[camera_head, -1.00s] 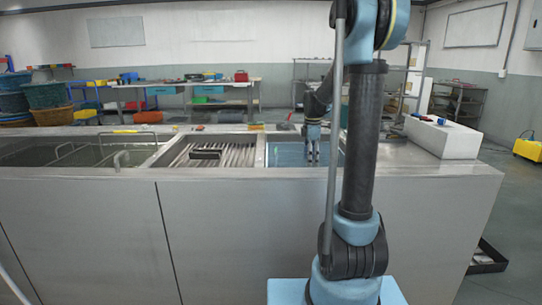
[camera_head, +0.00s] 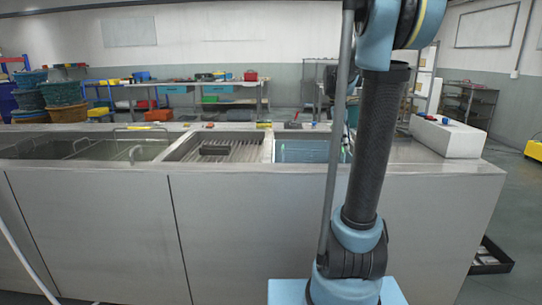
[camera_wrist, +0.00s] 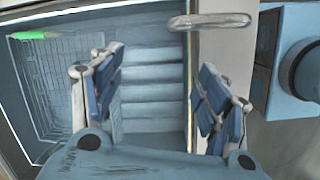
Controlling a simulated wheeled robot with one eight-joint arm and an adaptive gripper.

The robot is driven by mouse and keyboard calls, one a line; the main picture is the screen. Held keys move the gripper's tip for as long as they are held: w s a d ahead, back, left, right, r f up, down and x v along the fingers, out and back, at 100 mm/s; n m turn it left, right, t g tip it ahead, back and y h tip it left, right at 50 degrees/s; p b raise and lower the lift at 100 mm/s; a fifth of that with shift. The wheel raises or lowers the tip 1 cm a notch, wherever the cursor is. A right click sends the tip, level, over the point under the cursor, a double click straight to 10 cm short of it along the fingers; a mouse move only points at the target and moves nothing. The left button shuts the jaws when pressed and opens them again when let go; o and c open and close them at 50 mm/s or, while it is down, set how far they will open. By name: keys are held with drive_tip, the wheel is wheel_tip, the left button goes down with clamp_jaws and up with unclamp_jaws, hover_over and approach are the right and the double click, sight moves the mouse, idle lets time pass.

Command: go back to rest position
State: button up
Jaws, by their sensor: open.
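My gripper (camera_wrist: 158,72) is open and empty in the wrist view, its two fingers wide apart. Behind the fingers is a tank with a pale blue ribbed inside (camera_wrist: 155,105). A wire basket (camera_wrist: 62,85) stands at the left of that tank, with a green item (camera_wrist: 35,34) at its top edge. In the head view my upright arm stands right of centre, and my gripper is hidden from that view. The blue-lined tank section (camera_head: 300,152) shows just left of my arm.
The long steel counter (camera_head: 110,235) spans the front. It holds a ribbed section (camera_head: 235,148) with a dark block (camera_head: 215,150), and open tanks to the left. A white box (camera_head: 445,137) sits at its right end. A curved metal handle (camera_wrist: 208,20) lies close by in the wrist view.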

drive_tip(key=s+m, duration=0.1)
drive_tip(key=s, duration=0.2)
drive_tip(key=s+m, duration=0.2)
drive_tip(key=s, duration=0.2)
drive_tip(key=s+m, duration=0.1)
drive_tip(key=s, duration=0.3)
drive_tip(key=shift+s+a+m+t, duration=0.15)
drive_tip(key=shift+a+m+t, duration=0.15)
drive_tip(key=shift+a+m, duration=0.1)
drive_tip(key=s+a+f+m+y, duration=0.1)
drive_tip(key=s+a+f+m, duration=0.1)
drive_tip(key=s+f, duration=0.3)
drive_tip(key=s+a+f+m+t, duration=0.1)
drive_tip(key=s+a+f+m, duration=0.2)
drive_tip(key=s+f, duration=0.3)
drive_tip(key=s+a+f+m+y, duration=0.1)
drive_tip(key=s+a+f+m, duration=0.1)
drive_tip(key=s+f+m, duration=0.2)
wheel_tip(320, 180, down, 2)
drive_tip(key=s, duration=0.2)
drive_tip(key=shift+s+a+y, duration=0.25)
drive_tip(key=shift+s+y, duration=0.05)
